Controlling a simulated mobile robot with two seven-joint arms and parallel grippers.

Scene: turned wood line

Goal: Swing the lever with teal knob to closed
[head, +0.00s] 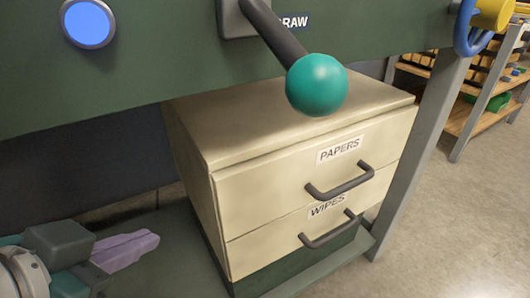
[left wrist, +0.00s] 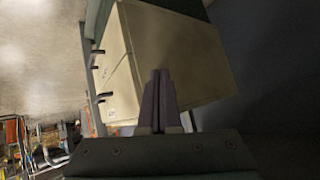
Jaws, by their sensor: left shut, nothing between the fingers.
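The lever is a dark rod (head: 273,33) that hangs from a grey mount on the green panel and slants down to the right. It ends in a round teal knob (head: 317,85), which appears in front of the drawer cabinet's top. My left gripper (head: 152,242) is at the lower left of the head view, well below and left of the knob, touching nothing I can see. Its purple fingers are shut and empty; they also show in the left wrist view (left wrist: 160,80), pointing towards the cabinet. The lever is not visible in the left wrist view. My right gripper is not in view.
A cream cabinet (head: 190,135) with drawers labelled PAPERS and WIPES stands under the green panel (head: 150,75). A blue round button (head: 88,24) is on the panel's left. A grey leg (head: 418,150) stands right of the cabinet. Shelving (head: 490,90) is at the far right, with open floor before it.

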